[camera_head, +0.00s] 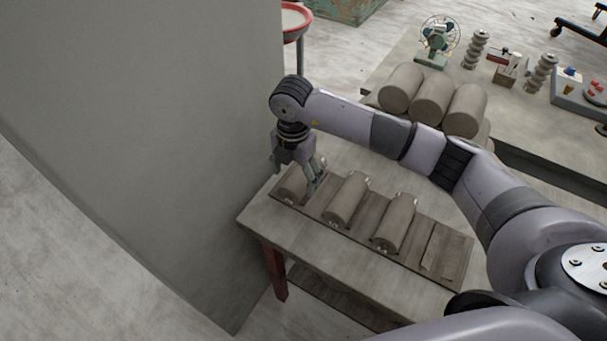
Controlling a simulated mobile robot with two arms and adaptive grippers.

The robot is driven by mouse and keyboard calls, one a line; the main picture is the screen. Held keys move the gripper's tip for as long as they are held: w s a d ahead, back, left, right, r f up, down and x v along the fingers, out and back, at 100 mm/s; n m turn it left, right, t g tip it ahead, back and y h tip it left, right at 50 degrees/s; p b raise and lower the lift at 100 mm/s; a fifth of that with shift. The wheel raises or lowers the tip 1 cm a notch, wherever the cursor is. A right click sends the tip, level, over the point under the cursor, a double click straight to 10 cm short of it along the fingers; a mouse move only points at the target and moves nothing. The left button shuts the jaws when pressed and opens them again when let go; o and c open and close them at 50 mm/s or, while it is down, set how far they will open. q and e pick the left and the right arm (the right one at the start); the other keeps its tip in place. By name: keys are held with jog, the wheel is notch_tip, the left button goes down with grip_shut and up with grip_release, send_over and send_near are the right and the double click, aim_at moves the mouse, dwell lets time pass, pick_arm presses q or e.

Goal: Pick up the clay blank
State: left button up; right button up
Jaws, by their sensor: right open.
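Three grey-brown clay blanks lie in a row on a wooden board (459,258) on the near table. They are the left blank (290,187), the middle blank (346,198) and the right blank (394,222). My right gripper (298,187) points down at the left blank, its open fingers at or around it; whether they touch it I cannot tell. The gripper partly hides that blank. My left gripper does not show.
A large grey wall or panel (150,120) stands close to the left of the table (260,222). Behind my right arm, several larger clay cylinders (431,97) are stacked. A fan (438,38) and turned grey pieces (476,49) stand on the far table.

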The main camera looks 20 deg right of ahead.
aim_at(294, 181)
notch_tip(294, 181, down, 4)
jog(key=shift+f+p, duration=0.1)
jog(key=shift+p, duration=0.3)
jog(key=shift+c, duration=0.4)
jog(key=shift+w, duration=0.1)
grip_shut()
